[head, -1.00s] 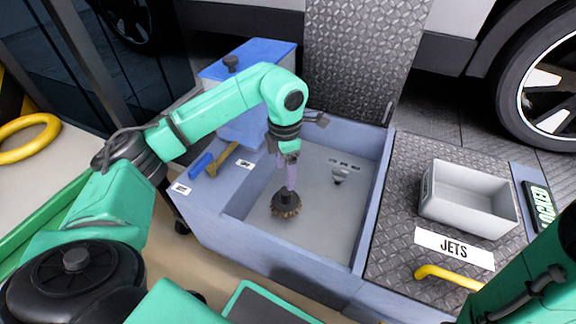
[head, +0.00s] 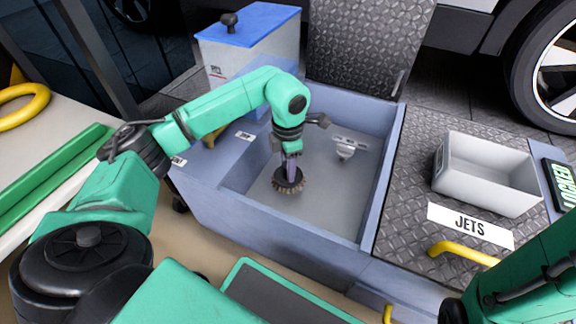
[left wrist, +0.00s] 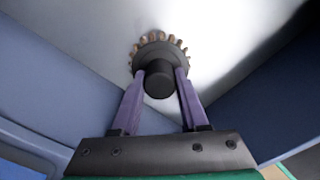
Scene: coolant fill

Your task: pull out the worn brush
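The worn brush (head: 288,184), a dark round hub ringed with short brown bristles, sits low in the blue-grey basin (head: 235,203). The brush (left wrist: 160,52) also shows in the left wrist view, its black knob between the purple fingers. My left gripper (head: 291,170) points down into the basin from above. In the left wrist view my left gripper (left wrist: 160,82) has one finger on each side of the knob, and both appear to touch it. The brush's underside is hidden. My right arm enters at lower right, with its gripper out of view.
A small grey fitting (head: 346,149) is on the basin's surface, right of the brush. A grey bin (head: 488,178) stands on the tread-plate lid (head: 415,185) at right, near a JETS label (head: 470,226) and a yellow handle (head: 463,252). A blue-lidded container (head: 245,50) stands behind.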

